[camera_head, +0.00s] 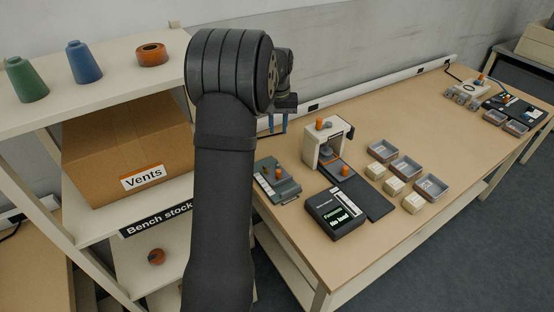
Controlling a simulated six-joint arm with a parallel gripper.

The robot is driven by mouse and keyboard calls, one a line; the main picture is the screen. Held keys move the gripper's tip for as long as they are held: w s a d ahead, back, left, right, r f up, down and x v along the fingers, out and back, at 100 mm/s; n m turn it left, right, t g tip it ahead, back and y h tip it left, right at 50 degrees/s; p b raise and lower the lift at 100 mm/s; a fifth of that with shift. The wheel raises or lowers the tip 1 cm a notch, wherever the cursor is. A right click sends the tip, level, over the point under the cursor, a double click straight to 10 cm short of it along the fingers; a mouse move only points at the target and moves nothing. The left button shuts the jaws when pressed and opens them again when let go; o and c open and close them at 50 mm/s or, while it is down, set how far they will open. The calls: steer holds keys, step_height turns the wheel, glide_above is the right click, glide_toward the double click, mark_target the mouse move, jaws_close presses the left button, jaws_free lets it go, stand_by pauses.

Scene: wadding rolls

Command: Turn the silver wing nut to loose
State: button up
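I cannot make out a silver wing nut in this view; it is too small to tell or is hidden, perhaps behind my dark arm. My gripper (278,123) points down above the back left part of the bench. My gripper is apart from both.
A black display box (335,213) sits at the bench front, beside a dark plate (370,196). Several grey trays (431,187) and cream blocks (393,186) lie to the right. A shelf with thread cones (84,63) and a Vents carton (120,150) stands left.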

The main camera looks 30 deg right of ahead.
mark_target(278, 165)
steer(key=shift+n, duration=0.8)
step_height(278, 165, down, 15)
steer(key=shift+s+a+r, duration=0.1)
steer(key=shift+s+r, duration=0.05)
steer(key=shift+c, duration=0.4)
